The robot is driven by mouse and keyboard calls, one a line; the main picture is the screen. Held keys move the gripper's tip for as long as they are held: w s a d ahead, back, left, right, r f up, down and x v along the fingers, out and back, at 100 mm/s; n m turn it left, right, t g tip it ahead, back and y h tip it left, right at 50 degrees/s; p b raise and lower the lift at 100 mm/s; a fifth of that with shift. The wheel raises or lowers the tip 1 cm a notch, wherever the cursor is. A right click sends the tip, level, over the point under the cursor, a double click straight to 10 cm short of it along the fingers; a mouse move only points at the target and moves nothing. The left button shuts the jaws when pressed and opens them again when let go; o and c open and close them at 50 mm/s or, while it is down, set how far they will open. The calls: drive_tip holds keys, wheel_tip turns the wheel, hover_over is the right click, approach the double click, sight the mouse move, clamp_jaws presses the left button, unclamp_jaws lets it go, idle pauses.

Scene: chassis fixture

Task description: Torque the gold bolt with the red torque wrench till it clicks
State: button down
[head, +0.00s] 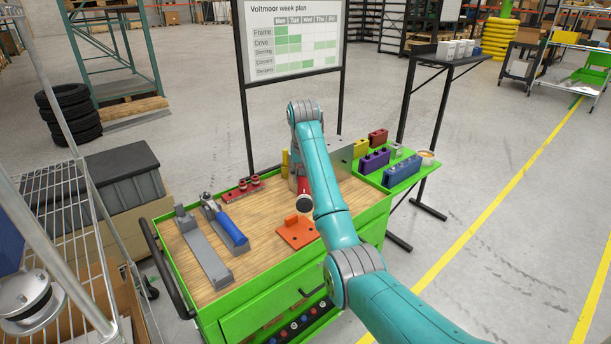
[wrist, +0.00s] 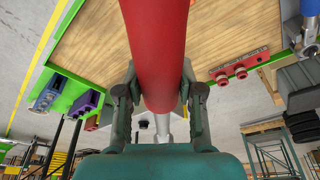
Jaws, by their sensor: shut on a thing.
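The red torque wrench (wrist: 160,45) runs through the middle of the wrist view, with its thick red handle between my fingers and a silver shaft (wrist: 162,126) beyond. My gripper (wrist: 160,82) is shut on the handle. In the head view a bit of red (head: 303,186) shows beside my forearm, above the bench; my arm hides most of the gripper and wrench there. I cannot make out the gold bolt in either view, nor whether the wrench's head touches anything.
The green workbench has a wooden top (head: 262,262). On it are a blue-handled wrench (head: 234,231) on a grey rest, an empty-looking grey rest (head: 203,252), an orange bracket (head: 297,233), a red socket rail (head: 243,188) and a grey box (head: 341,152). Coloured blocks (head: 405,168) stand at the right.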

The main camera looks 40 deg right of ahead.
drive_tip(key=shift+w+a+r+m, duration=0.1)
drive_tip(key=shift+w+a+m, duration=0.4)
drive_tip(key=shift+w+a, duration=0.2)
idle(0.6)
drive_tip(key=shift+w+v, duration=0.2)
drive_tip(key=shift+v, duration=0.9)
idle(0.7)
